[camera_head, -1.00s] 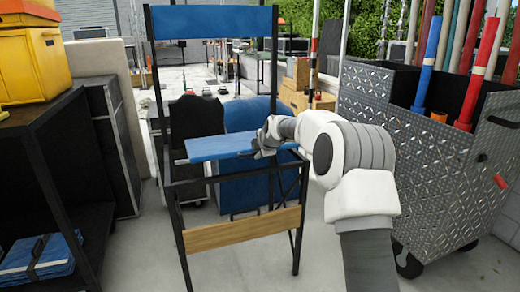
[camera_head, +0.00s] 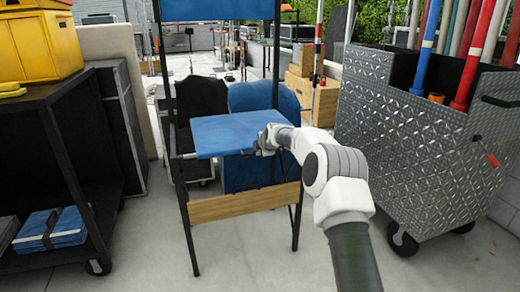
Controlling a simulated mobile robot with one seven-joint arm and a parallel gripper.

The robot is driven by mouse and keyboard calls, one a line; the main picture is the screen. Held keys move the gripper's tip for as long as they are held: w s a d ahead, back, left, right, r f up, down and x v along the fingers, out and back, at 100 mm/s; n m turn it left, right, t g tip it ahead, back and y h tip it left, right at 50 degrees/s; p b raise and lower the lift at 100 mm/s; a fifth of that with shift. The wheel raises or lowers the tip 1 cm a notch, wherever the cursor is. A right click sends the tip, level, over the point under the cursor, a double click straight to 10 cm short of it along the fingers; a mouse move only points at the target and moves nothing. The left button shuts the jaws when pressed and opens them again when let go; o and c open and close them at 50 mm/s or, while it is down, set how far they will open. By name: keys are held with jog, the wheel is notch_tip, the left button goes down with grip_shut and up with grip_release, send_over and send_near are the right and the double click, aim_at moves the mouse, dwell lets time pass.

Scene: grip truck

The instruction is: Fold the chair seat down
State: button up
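The tall folding chair has a black frame, a blue back panel (camera_head: 220,9) at the top and a wooden footrest (camera_head: 245,202) low at the front. Its blue seat (camera_head: 236,133) shows its broad face, tilted rather than edge-on. My gripper (camera_head: 262,143) is at the right front edge of the seat, close to or touching it. The fingers are small and partly hidden against the seat and frame, so I cannot tell whether they are open or shut.
A metal cart (camera_head: 410,150) with coloured poles stands to the right. A black shelf (camera_head: 65,130) with a yellow box (camera_head: 38,40) stands to the left. Dark and blue bags (camera_head: 200,100) lie behind the chair. Clear concrete floor (camera_head: 235,260) is in front.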

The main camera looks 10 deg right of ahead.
jog(key=o, duration=0.4)
jog(key=shift+w+a, duration=0.1)
jog(key=shift+o, duration=0.2)
jog(key=p+v, duration=0.3)
jog(key=v, duration=1.4)
